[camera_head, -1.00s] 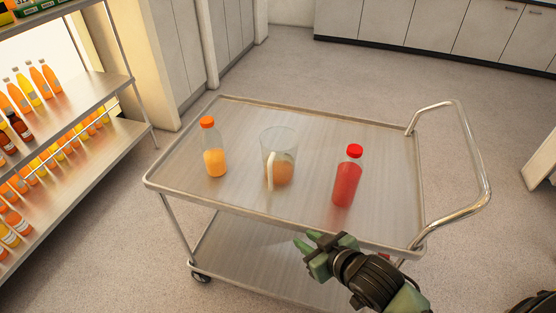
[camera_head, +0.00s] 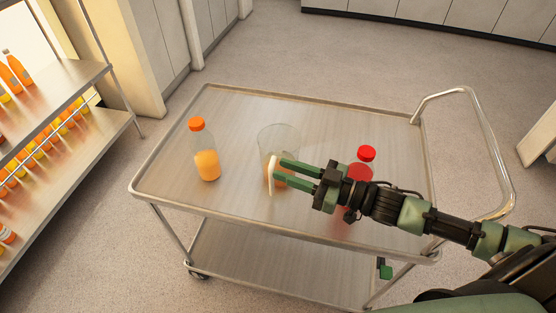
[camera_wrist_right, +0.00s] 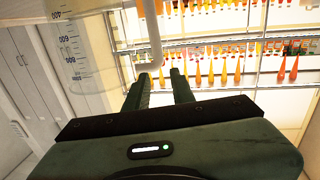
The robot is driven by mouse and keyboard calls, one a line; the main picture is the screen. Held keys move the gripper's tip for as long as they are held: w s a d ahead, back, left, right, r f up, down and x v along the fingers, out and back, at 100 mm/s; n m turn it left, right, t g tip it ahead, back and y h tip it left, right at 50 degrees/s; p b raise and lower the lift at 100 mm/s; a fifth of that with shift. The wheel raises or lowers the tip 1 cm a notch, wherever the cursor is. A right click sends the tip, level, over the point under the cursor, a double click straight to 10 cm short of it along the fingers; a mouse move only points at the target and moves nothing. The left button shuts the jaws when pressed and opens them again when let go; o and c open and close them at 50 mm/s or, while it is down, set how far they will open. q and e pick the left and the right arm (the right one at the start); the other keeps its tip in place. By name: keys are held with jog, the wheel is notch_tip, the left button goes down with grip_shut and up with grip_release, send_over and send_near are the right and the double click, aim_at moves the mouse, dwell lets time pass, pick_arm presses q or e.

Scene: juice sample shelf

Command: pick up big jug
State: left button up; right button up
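The big jug (camera_head: 279,138) is a clear container with a white handle, standing upright on the metal cart with some orange content low inside. My right gripper (camera_head: 280,169) reaches in from the right, its two green fingers apart at the jug's handle and covering part of the jug's lower front. In the right wrist view, the jug (camera_wrist_right: 80,50) shows its volume marks at the upper left. Its white handle (camera_wrist_right: 152,30) comes down to just ahead of the gap between the open fingers (camera_wrist_right: 160,80); I cannot tell whether they touch.
On the cart (camera_head: 235,106), an orange-capped bottle (camera_head: 206,160) stands left of the jug. A red-capped bottle (camera_head: 366,155) stands to the right, partly behind my right arm. A shelf of juice bottles (camera_head: 60,85) is at the far left.

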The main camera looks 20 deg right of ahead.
pick_arm(q)
jog(key=shift+w+r+p, duration=0.45)
jog(key=shift+r+p, duration=0.3)
pick_arm(e)
jog(key=w+a+f, duration=0.4)
jog(key=w+a, duration=0.1)
jog(key=shift+a+f, duration=0.2)
jog(key=shift+w, duration=0.1)
grip_shut()
pick_arm(q)
jog(key=shift+s, duration=0.15)
dwell(0.6)
pick_arm(e)
jog(key=shift+w+r, duration=0.1)
